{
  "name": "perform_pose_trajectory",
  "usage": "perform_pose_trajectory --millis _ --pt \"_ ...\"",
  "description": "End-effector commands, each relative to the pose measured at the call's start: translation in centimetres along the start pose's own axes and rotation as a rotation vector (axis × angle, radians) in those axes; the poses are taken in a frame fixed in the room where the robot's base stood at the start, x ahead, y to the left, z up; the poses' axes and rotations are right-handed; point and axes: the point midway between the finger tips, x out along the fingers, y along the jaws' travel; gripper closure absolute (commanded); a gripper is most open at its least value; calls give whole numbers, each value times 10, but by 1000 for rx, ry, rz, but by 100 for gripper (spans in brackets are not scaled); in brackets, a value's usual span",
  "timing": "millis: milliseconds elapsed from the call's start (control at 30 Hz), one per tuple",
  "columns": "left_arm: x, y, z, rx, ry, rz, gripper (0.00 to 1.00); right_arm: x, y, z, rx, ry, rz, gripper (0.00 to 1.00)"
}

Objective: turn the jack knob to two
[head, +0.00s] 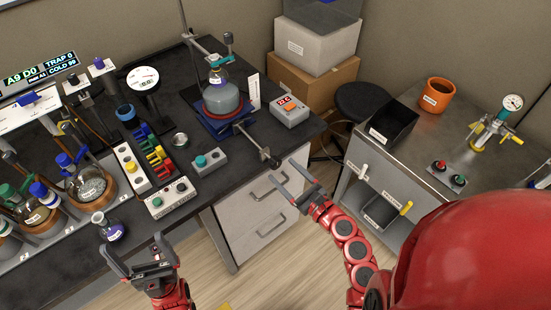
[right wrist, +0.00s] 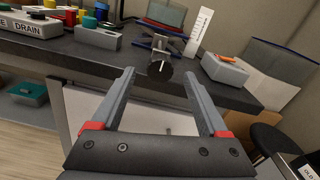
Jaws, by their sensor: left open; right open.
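The jack knob (head: 272,162) is a dark round knob on a rod that sticks out past the bench's front edge. In the right wrist view the knob (right wrist: 160,71) has a white mark on its face and lies ahead, between and beyond the fingers. The jack (head: 222,123) is a blue and red stand under a flask. A white scale card (right wrist: 199,33) stands beside it. My right gripper (head: 290,183) is open and empty, just short of the knob, not touching it. My left gripper (head: 140,262) is open and empty near the bench's front edge.
A grey box with a red display (head: 290,110) sits right of the jack. A teal-button box (head: 208,161) and a white button box (head: 168,196) stand left of the knob. A small dark flask (head: 107,226) is near my left gripper. Drawers (head: 265,195) lie below the knob.

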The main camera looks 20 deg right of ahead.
Motion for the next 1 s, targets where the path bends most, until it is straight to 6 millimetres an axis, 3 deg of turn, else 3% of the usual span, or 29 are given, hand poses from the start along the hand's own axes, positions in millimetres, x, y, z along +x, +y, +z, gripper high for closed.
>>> perform_pose_trajectory --millis 100,300,667,1000 --pt "12 -1 -2 0 0 0 0 22 0 5 5 -3 4 22" --pt "17 -1 -3 0 0 0 0 42 0 1 1 1 0 22" --pt "18 -1 -3 0 0 0 0 48 0 0 2 0 1 22" --pt "18 -1 -3 0 0 0 0 47 0 0 1 0 0 84"
